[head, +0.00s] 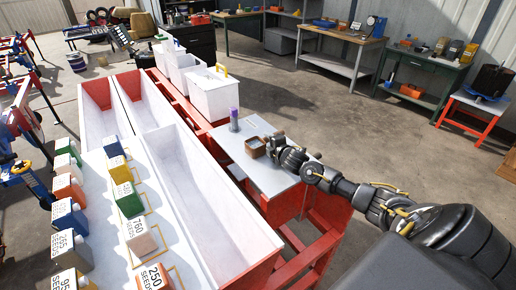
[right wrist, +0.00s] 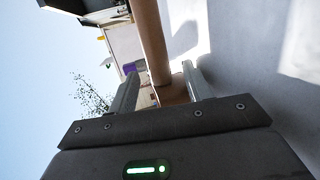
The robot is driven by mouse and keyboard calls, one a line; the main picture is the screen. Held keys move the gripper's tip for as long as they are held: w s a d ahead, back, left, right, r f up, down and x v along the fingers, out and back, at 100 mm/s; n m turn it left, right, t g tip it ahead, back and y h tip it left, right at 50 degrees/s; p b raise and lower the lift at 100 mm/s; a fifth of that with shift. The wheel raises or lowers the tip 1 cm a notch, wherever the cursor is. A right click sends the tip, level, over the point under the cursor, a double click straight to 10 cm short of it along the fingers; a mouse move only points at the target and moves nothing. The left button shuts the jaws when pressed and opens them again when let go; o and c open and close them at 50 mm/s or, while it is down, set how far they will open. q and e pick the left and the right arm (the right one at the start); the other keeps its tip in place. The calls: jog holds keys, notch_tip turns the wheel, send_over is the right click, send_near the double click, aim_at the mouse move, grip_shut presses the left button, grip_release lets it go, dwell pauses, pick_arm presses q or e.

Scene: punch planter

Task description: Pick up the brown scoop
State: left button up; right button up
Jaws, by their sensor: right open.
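The brown scoop (head: 255,147), a small box-like cup, sits on the small grey side table (head: 233,141). My right gripper (head: 271,144) is low over the table at the scoop's right side. In the right wrist view, a brown bar (right wrist: 152,42), apparently part of the scoop, runs between the two open fingers (right wrist: 160,92). I cannot tell whether either finger touches it. My left gripper is in neither view.
A purple-topped cylinder (head: 234,119) stands behind the scoop. White bins (head: 212,92) stand farther back. A long white planter trough (head: 205,190) lies to the left, beside several colored seed boxes (head: 129,201). The table's front right part is clear.

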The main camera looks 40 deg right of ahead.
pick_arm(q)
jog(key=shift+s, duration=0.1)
pick_arm(e)
jog(key=shift+w, duration=0.3)
grip_shut()
jog(key=shift+d, duration=0.1)
